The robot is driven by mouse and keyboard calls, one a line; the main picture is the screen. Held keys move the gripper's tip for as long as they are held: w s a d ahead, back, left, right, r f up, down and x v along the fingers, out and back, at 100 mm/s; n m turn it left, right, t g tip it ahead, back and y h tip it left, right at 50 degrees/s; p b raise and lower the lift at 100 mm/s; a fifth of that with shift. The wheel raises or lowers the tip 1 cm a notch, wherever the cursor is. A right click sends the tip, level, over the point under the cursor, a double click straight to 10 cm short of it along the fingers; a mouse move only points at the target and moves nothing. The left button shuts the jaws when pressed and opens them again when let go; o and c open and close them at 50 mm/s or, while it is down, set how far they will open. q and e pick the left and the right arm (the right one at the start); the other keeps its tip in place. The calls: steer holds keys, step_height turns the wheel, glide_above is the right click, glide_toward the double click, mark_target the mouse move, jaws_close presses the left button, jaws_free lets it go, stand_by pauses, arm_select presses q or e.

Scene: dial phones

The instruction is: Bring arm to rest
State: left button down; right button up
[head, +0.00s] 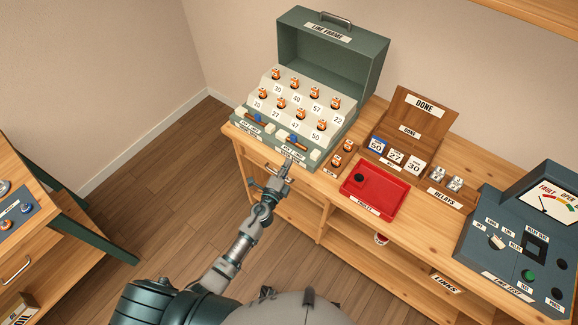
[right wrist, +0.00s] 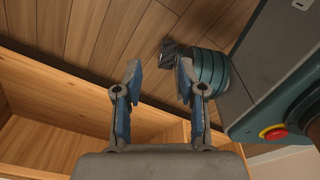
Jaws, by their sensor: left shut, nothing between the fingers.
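My left gripper (head: 285,168) shows in the head view, at the front edge of the wooden bench, just in front of the green LINE FRAME case (head: 286,48). It is shut with nothing in it. Whether it touches the case or bench front is hard to tell. My right gripper (right wrist: 160,78) shows in the right wrist view, its two blue-padded fingers apart with nothing between them. It is not visible in the head view.
The bench holds a red tray (head: 348,204), a DONE box (head: 386,143) with number cards, a RELAYS holder (head: 453,192) and a dark tester (head: 482,240). Another desk (head: 30,252) stands at left. Open floor (head: 170,190) lies between. Shelving (right wrist: 50,95) is near the right gripper.

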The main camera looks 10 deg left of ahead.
arm_select(q)
steer(key=s+a+f+n+g+y, duration=0.1)
steer(key=s+a+f+n+g, duration=0.15)
steer(key=s+f, duration=0.65)
steer(key=s+a+f+n+g+y, duration=0.1)
steer(key=s+a+f+n+g, duration=0.2)
steer(key=f, duration=1.1)
steer(key=s+a+f+n+g, duration=0.1)
steer(key=s+f+n+g, duration=0.25)
steer(key=s+f, duration=0.6)
steer(key=s+a+f+n+g, duration=0.1)
steer(key=s+f, duration=0.4)
steer(key=s, duration=0.6)
steer(key=s+a+f+n+g, duration=0.1)
steer(key=s+f+n+g, duration=0.3)
steer(key=s, duration=0.7)
steer(key=s+a+f+n+g, duration=0.1)
steer(key=s+f+n+g, duration=0.2)
steer(key=s+f, duration=0.4)
steer(key=s, duration=0.4)
steer(key=shift+s+a+y, duration=0.15)
steer(key=shift+s+y, duration=0.25)
arm_select(e)
steer(key=shift+s+a, duration=0.3)
steer(key=shift+s, duration=0.15)
arm_select(q)
steer(key=shift+f, duration=0.15)
arm_select(e)
steer(key=shift+a, duration=0.2)
steer(key=shift+d, duration=0.15)
